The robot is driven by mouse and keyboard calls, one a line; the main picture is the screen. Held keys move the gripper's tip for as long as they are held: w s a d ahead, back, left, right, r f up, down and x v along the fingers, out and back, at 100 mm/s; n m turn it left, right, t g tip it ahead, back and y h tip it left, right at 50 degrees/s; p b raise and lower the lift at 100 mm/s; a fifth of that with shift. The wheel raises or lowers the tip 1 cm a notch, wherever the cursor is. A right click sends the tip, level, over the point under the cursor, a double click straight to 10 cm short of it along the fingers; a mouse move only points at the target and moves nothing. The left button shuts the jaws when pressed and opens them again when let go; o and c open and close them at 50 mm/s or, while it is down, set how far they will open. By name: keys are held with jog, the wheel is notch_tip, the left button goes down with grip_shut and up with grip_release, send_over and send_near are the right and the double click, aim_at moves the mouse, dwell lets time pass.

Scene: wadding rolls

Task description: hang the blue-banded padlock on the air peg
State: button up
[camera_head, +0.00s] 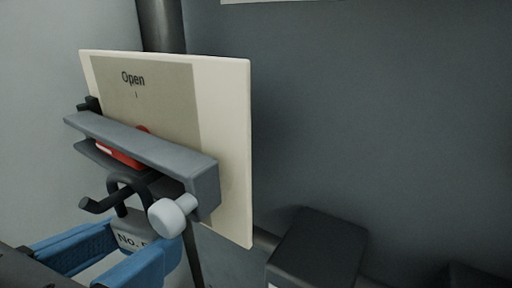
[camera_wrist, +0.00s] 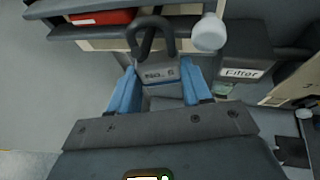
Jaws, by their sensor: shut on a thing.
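The padlock has a grey body (camera_wrist: 160,74) marked "No." and a dark shackle (camera_wrist: 168,30). The shackle stands upright just below the grey bracket (camera_head: 150,150). A dark peg (camera_head: 95,203) with a rounded end crosses by the shackle in the head view; I cannot tell whether it passes through. No "air" label is readable.
A pale board (camera_head: 225,140) reading "Open" stands behind the bracket, which holds a red object (camera_head: 120,154). A whitish round knob (camera_head: 172,216) juts out close right of the padlock. A dark box (camera_head: 320,250) stands lower right; a "Filter" label (camera_wrist: 241,73) shows in the wrist view.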

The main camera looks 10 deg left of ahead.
jog(key=o, duration=1.2)
